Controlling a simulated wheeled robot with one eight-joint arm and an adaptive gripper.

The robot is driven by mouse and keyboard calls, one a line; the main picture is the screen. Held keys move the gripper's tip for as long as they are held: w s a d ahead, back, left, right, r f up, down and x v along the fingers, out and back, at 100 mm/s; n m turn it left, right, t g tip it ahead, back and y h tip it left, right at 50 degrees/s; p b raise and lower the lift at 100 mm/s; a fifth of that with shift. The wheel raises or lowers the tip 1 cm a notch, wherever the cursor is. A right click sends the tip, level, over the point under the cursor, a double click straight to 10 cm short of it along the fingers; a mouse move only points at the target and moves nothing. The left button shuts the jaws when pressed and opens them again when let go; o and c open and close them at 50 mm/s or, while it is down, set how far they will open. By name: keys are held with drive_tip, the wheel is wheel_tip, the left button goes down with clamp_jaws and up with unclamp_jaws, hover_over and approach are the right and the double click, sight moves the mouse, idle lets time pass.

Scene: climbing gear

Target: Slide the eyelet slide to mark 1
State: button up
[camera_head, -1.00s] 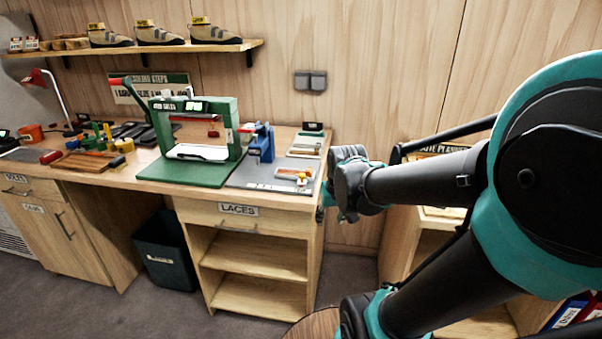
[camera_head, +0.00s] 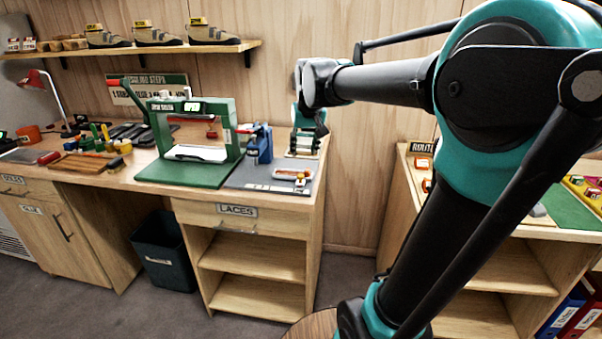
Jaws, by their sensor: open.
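My gripper (camera_head: 309,130) hangs fingers-down over the back right corner of the workbench, in front of a rack of small rows. Its jaws are open and its fingertips are small and dark in this view. I cannot clearly pick out the eyelet slide or mark 1. A blue upright tool (camera_head: 259,146) stands on the grey mat (camera_head: 240,178), left of my gripper. A small tray with red and white parts (camera_head: 292,174) lies nearer the mat's front right. Small pale labels (camera_head: 262,187) line the mat's front edge, too small to read.
A green press (camera_head: 195,140) stands left of the blue tool on a green base. Hand tools (camera_head: 95,155) lie further left on the bench. A shelf with several shoes (camera_head: 140,50) hangs above. A second bench (camera_head: 540,228) stands right, with a floor gap between.

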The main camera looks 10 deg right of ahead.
sight(300, 175)
drive_tip(key=x, duration=1.2)
drive_tip(key=shift+f, duration=0.25)
clamp_jaws()
